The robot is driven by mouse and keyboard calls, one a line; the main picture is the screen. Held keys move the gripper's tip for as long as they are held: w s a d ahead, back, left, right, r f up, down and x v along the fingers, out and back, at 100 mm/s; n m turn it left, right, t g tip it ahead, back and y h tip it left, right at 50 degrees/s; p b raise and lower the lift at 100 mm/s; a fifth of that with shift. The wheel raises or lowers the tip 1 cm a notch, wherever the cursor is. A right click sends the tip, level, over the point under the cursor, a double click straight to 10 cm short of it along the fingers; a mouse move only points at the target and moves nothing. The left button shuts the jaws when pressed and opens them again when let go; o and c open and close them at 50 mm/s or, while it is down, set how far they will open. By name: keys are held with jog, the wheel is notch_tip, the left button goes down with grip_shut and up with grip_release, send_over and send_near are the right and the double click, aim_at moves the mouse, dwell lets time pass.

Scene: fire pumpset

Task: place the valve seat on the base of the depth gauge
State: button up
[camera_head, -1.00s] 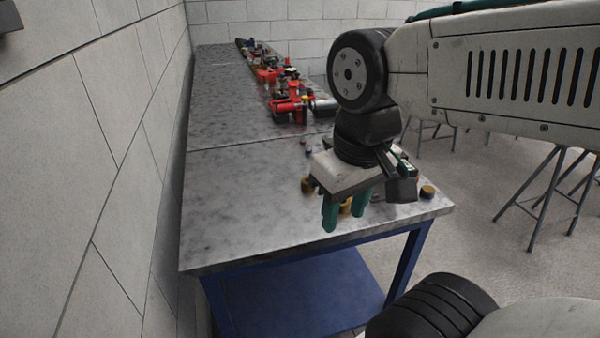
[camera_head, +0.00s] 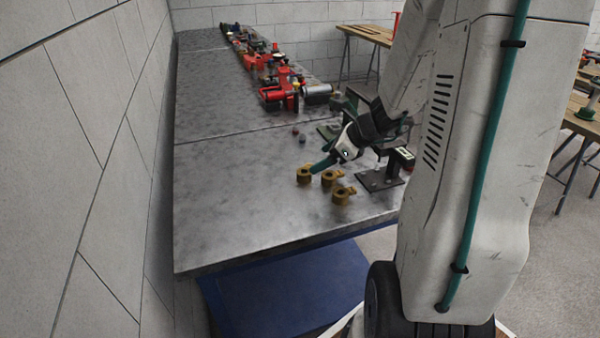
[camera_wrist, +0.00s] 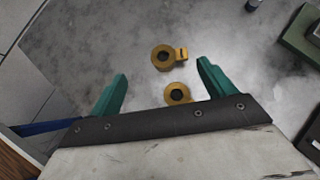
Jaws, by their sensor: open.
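Three brass ring-shaped pieces with tabs stand on the metal bench: a left one (camera_head: 305,176), a middle one (camera_head: 329,179) and a front one (camera_head: 343,195). They look like valve seats; I cannot tell which one is meant. In the wrist view, one brass ring (camera_wrist: 161,64) lies between and just beyond my fingertips, and another (camera_wrist: 178,86) lies nearer my palm. My gripper (camera_wrist: 162,70) is open and empty, its teal fingers apart. In the head view it is tilted above the brass pieces. The dark depth gauge stands to their right, its flat base (camera_head: 372,182) bare.
A green and dark device (camera_head: 330,130) stands behind the gauge, partly hidden by my arm. Small caps (camera_head: 301,139) lie behind the brass pieces. Red pump parts (camera_head: 285,90) line the bench's back right. The bench's left half (camera_head: 225,200) is clear.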

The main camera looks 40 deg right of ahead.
aim_at(306, 169)
jog(key=shift+w+d+f+m, duration=0.35)
jog(key=shift+d+f+m, duration=0.25)
jog(key=shift+f, duration=0.2)
jog(key=x, duration=0.6)
jog(key=shift+w+a+f, duration=0.1)
jog(key=shift+w+f, duration=0.1)
jog(key=shift+w, duration=0.1)
jog(key=c, duration=1.2)
jog(key=shift+c, duration=0.8)
jog(key=shift+r, duration=0.15)
